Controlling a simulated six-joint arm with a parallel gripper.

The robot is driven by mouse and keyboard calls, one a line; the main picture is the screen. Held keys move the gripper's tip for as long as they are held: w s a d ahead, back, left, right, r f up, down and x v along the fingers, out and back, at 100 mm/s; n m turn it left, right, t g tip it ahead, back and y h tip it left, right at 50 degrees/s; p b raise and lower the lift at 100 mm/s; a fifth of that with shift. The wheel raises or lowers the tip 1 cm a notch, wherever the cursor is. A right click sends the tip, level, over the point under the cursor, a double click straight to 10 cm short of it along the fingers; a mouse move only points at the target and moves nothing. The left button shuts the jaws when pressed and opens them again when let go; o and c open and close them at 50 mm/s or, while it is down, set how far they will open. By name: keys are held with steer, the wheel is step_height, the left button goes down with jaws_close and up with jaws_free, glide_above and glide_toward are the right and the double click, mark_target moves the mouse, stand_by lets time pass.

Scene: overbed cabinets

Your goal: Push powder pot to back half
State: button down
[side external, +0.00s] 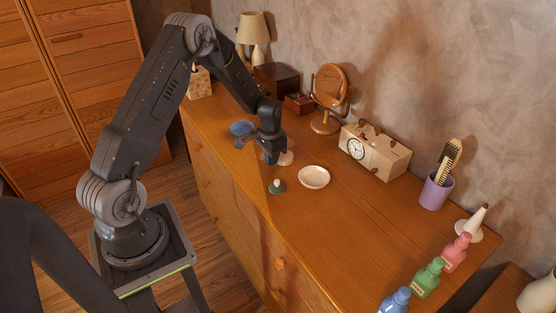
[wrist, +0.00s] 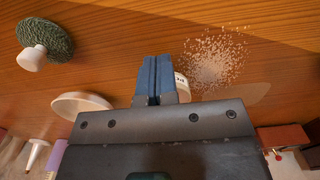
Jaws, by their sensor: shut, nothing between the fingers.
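My gripper (side external: 272,158) is shut and empty, pointing down low over the dresser top; its blue fingers (wrist: 153,62) show in the wrist view. A small white round thing, likely the powder pot (side external: 286,158), stands just behind the fingers. In the wrist view the fingers and gripper body hide most of this pot (wrist: 182,88). I cannot tell whether the fingers touch it. White powder specks (wrist: 212,55) lie scattered beside the fingers.
A green disc with a white knob (side external: 277,188) lies near the front edge. A cream dish (side external: 314,177) is right of the gripper, a blue bowl (side external: 241,128) left. A mirror (side external: 329,95) and clock box (side external: 375,150) stand behind. Bottles (side external: 427,278) stand at the right.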

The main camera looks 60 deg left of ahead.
mark_target(291, 152)
steer(key=shift+w, duration=1.3)
steer(key=shift+w, duration=0.1)
steer(key=shift+w, duration=2.4)
steer(key=shift+w, duration=1.6)
steer(key=shift+s, duration=1.6)
